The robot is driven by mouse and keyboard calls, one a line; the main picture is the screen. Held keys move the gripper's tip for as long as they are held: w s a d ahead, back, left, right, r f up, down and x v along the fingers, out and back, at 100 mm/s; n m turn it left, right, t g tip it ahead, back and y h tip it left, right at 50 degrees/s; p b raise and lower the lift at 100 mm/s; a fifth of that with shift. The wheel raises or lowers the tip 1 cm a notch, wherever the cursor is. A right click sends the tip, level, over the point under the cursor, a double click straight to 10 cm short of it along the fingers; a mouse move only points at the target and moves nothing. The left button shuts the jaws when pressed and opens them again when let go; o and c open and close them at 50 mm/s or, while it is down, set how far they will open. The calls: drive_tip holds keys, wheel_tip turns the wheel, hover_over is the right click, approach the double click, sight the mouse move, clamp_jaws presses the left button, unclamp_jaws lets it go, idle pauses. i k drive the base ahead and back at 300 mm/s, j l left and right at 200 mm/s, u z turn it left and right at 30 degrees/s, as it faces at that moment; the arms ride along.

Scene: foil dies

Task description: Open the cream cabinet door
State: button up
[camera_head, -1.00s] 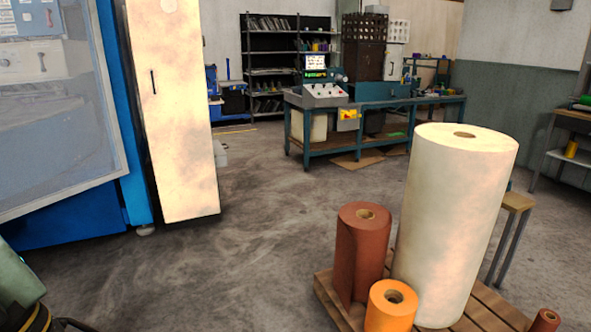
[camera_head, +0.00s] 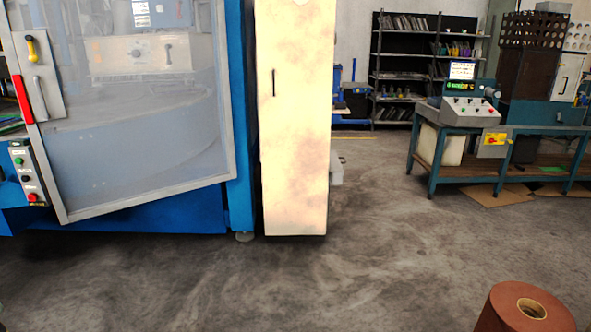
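The cream cabinet (camera_head: 296,140) is tall and narrow and stands just right of the blue machine. Its door faces me and looks closed. A small dark vertical handle (camera_head: 273,83) sits near the door's left edge, in the upper part. The top of the cabinet is cut off by the frame. My gripper does not show in the head view.
A blue machine (camera_head: 241,120) with a grey-framed clear guard (camera_head: 150,110) adjoins the cabinet's left side. Open concrete floor (camera_head: 300,285) lies before both. A dark red roll (camera_head: 525,308) stands at the lower right. A teal workbench (camera_head: 500,127) is at the right rear.

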sight(294, 47)
drive_tip(key=i+j+u, duration=0.1)
drive_tip(key=i+u, duration=0.95)
drive_tip(key=i+j+u, duration=0.15)
drive_tip(key=i, duration=1.1)
drive_tip(key=z, duration=1.45)
drive_tip(key=i+j+z, duration=0.15)
drive_tip(key=i+j, duration=0.65)
drive_tip(key=i, duration=0.25)
drive_tip(key=z, duration=0.05)
